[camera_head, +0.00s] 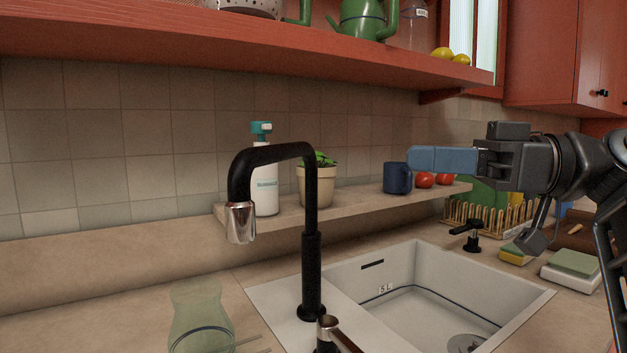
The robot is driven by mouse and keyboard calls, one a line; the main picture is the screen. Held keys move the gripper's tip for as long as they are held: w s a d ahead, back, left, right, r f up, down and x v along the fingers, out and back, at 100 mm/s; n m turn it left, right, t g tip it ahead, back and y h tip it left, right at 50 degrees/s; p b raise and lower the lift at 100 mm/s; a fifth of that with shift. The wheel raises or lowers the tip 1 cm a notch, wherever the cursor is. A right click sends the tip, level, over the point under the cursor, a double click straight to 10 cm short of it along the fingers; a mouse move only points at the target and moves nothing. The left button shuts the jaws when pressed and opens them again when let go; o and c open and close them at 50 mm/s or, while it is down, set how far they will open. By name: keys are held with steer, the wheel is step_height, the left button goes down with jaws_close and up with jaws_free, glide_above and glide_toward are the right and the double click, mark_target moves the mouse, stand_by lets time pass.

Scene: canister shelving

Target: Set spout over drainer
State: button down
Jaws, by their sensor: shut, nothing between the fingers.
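The black tap spout (275,154) rises from a post (312,275) at the sink's left side and bends over to the left. Its silver nozzle (240,222) points down and hangs in the picture left of the sink, in front of the backsplash. A flat pale strip (275,300), which looks like the drainer, lies left of the white basin (437,257). The nozzle's exact place over the strip or the counter is hard to tell. My gripper (412,159), with blue fingers, is shut and empty. It is high on the right, pointing left, well apart from the spout.
A green glass vessel (200,318) stands at the lower left. A tap lever (338,338) is at the front. A ledge (350,205) holds a soap bottle (265,190), potted plant (317,185), blue mug (397,178) and tomatoes (425,180). A red shelf (250,42) hangs above.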

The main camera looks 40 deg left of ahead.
mark_target(281, 157)
steer(key=p+x, duration=0.2)
steer(key=x, duration=1.2)
steer(key=shift+f, duration=0.1)
steer(key=shift+s+a+f+m+t, duration=0.15)
steer(key=shift+s+a+m+t, duration=0.15)
steer(key=shift+a+t, duration=0.1)
steer(key=a+m+t, duration=0.1)
steer(key=s+a+m+t+y, duration=0.1)
steer(key=t, duration=0.1)
steer(key=a+m+t, duration=0.1)
steer(key=shift+s+a+t, duration=0.15)
steer(key=shift+s+t, duration=0.25)
steer(key=shift+s+a+t+b, duration=0.15)
steer(key=shift+a+b, duration=0.1)
steer(key=shift+a, duration=0.25)
steer(key=shift+s+a+t+b, duration=0.15)
steer(key=shift+a+b, duration=0.1)
steer(key=shift+a, duration=0.25)
